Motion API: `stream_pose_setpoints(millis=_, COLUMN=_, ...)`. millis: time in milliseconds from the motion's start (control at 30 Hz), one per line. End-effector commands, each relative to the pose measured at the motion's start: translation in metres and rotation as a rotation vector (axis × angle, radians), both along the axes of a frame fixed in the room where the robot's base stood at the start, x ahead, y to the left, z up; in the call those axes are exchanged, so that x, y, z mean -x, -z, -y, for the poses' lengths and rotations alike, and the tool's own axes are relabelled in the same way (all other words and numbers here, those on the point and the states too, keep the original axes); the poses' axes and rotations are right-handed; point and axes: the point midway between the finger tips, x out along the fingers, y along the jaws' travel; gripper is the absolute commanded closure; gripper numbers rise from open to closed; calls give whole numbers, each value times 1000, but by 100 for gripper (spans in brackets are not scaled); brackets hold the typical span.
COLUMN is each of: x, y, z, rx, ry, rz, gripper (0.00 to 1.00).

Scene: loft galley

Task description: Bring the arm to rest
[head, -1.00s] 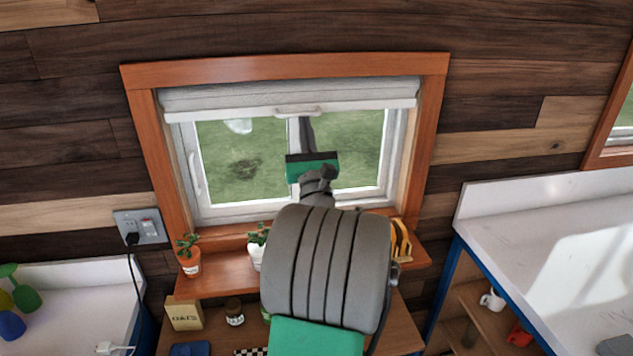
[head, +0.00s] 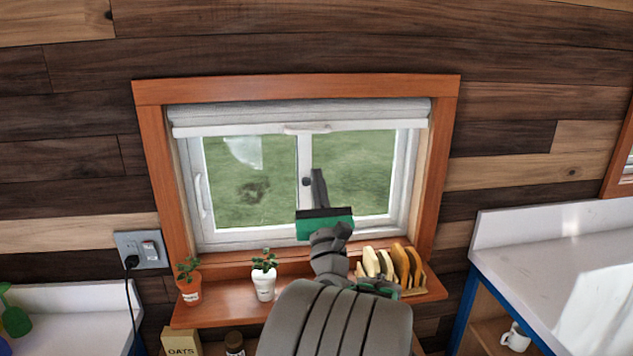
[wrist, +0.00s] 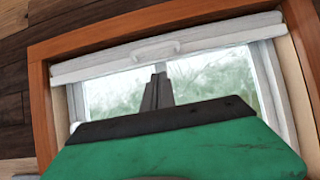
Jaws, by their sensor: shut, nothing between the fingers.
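My gripper (head: 318,182) is in front of the window (head: 250,175), with its dark fingers together and nothing between them. Its green and black palm and my grey arm rise from the bottom of the head view. In the wrist view the shut fingers (wrist: 158,90) point at the window, just below the roller blind's handle (wrist: 155,50). I cannot tell the exact gap between the fingers and the glass.
The sill shelf below holds a plant in a terracotta pot (head: 189,285), a plant in a white pot (head: 264,278) and a rack of boards (head: 392,268). A rolled blind (head: 300,112) tops the window. A white counter (head: 545,250) stands at right.

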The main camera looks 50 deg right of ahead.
Motion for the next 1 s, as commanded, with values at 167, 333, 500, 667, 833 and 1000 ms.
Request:
stream_pose_setpoints(millis=167, x=25, y=26, z=-21, rx=0, ry=5, rz=-1, gripper=100)
stream_pose_setpoints(millis=333, x=33, y=29, z=-29, rx=0, ry=4, rz=0, gripper=100)
stream_pose_setpoints(millis=500, x=4, y=34, z=-49, rx=63, ry=-25, rz=-113, gripper=100)
stream_pose_setpoints(millis=667, x=-82, y=70, z=-127, rx=365, ry=-117, rz=-511, gripper=100)
stream_pose_setpoints(millis=833, x=-144, y=146, z=-243, rx=939, ry=-259, rz=-993, gripper=100)
stream_pose_setpoints(millis=1000, x=-124, y=240, z=-354, rx=1818, ry=-479, rz=-1353, gripper=100)
